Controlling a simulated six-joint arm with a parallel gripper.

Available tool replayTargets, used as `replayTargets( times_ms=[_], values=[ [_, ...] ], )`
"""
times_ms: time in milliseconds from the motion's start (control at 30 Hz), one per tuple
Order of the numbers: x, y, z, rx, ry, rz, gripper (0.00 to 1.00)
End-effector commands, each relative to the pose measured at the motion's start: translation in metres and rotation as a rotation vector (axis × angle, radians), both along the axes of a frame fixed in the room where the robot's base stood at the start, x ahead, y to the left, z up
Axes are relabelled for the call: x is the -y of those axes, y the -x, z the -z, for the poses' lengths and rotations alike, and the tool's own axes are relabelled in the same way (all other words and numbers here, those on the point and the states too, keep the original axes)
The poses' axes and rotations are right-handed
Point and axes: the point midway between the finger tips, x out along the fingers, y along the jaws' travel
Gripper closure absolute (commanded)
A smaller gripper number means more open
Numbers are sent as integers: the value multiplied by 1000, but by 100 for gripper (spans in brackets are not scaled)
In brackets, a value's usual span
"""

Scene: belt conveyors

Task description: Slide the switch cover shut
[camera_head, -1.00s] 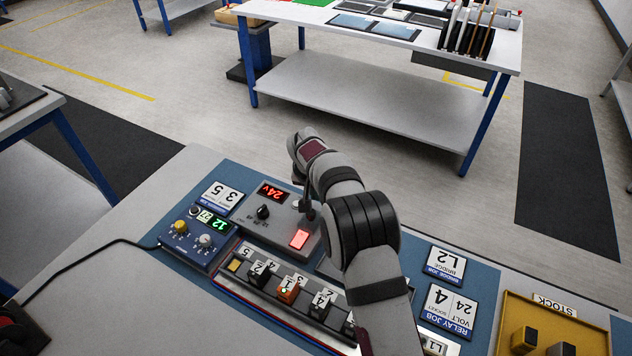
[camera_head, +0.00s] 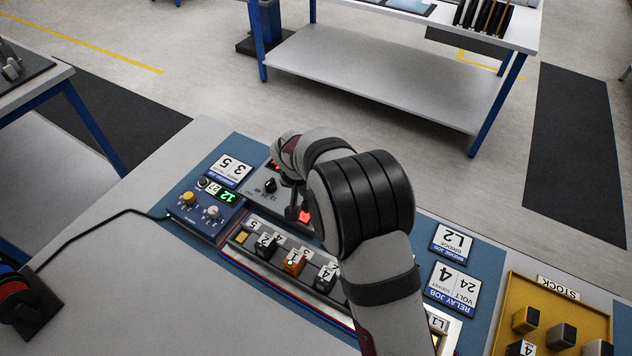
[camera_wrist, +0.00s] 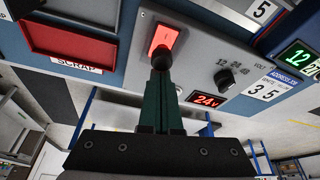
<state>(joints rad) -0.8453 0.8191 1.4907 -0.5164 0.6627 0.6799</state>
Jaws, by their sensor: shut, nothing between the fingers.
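A red lit rocker switch (camera_head: 305,216) sits on a grey voltage panel (camera_head: 262,199). In the wrist view the switch (camera_wrist: 164,37) glows red inside a pale frame. My gripper (camera_head: 294,213) is shut and empty, pointing down at the panel. In the wrist view its dark fingertips (camera_wrist: 161,58) overlap the lower edge of the switch; I cannot tell if they touch it. I cannot make out a separate sliding cover. My arm hides part of the panel in the head view. The wrist view shows a red "24v" display (camera_wrist: 206,101) and a black selector knob (camera_wrist: 223,79).
A blue meter (camera_head: 206,206) reading 12 stands left of the panel. A row of numbered blocks (camera_head: 295,262) lies in front. A yellow stock tray (camera_head: 508,300) is at the right. A red scrap bin (camera_wrist: 74,41) shows in the wrist view. A black cable (camera_head: 100,222) crosses the left.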

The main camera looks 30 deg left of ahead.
Motion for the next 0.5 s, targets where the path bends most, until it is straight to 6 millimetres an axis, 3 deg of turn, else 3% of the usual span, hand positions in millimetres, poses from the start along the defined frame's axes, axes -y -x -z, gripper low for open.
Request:
replayTargets(
  times_ms=[367,500],
  values=[
    [1,6,3,-11,6,4,100],
    [-5,-17,2,-6,2,5,100]
  ],
)
